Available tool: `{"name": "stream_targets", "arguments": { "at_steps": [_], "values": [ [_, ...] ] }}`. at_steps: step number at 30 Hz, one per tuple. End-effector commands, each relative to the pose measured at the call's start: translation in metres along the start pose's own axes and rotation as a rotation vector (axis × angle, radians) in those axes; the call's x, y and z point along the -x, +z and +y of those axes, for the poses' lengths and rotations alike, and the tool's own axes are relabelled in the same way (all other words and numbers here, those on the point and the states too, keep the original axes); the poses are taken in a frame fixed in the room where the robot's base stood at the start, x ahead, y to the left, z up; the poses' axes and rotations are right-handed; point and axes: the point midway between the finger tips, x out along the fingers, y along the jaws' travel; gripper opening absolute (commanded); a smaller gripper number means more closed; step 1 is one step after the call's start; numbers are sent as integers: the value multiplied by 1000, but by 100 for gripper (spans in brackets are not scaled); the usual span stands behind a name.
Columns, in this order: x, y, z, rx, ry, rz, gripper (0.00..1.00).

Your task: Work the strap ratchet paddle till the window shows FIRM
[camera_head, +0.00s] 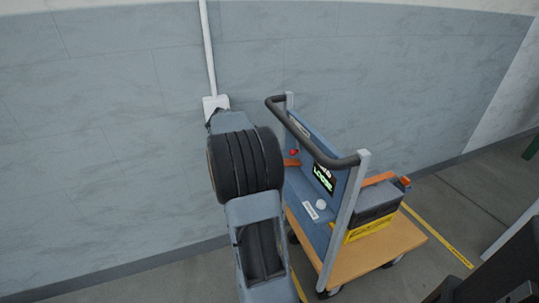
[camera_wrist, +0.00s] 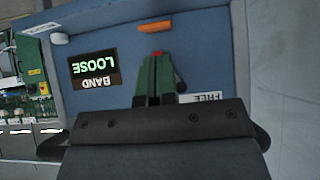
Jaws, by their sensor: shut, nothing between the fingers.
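The window (camera_head: 324,179) on the cart's blue panel reads LOOSE; in the wrist view the window (camera_wrist: 95,68) shows BAND LOOSE upside down. My gripper (camera_wrist: 157,60) has its green fingers shut and empty over the panel. A red tip (camera_wrist: 157,53) shows at the fingertips; I cannot tell if they touch it. A dark rod-like part (camera_wrist: 180,82) shows beside the right finger, mostly hidden; I cannot tell whether it is the paddle. A red knob (camera_head: 294,152) shows on the panel in the head view. There my gripper is hidden behind my arm.
The cart has a dark push handle (camera_head: 318,148) on grey posts and a wooden deck (camera_head: 398,241). A yellow crate (camera_head: 368,229) holds a dark box (camera_head: 376,203) under an orange strap (camera_head: 379,178). A white round knob (camera_head: 321,204) sits low on the panel. The wall is close behind.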

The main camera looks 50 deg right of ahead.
Motion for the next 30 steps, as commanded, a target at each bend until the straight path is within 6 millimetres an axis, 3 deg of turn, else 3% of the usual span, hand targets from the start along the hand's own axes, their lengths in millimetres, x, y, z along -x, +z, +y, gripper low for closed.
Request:
{"name": "stream_targets", "arguments": {
  "at_steps": [3, 9, 30],
  "values": [
    [18, -5, 1, -1, -1, -1, 0],
    [33, -8, 3, -1, 1, -1, 0],
    [36, -8, 3, -1, 2, 0, 0]
  ]
}}
